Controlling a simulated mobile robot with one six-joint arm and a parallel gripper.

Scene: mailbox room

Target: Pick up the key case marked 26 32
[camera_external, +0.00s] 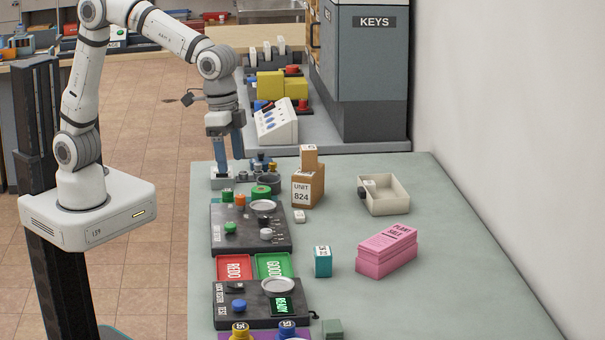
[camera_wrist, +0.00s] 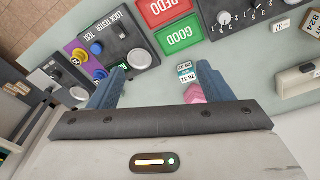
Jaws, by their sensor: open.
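My gripper (camera_external: 229,162) hangs at the table's far left, pointing down, well away from the case.
A brown 824 box (camera_external: 307,188) and cream tray (camera_external: 388,196) stand farther back. The table's right front is clear.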

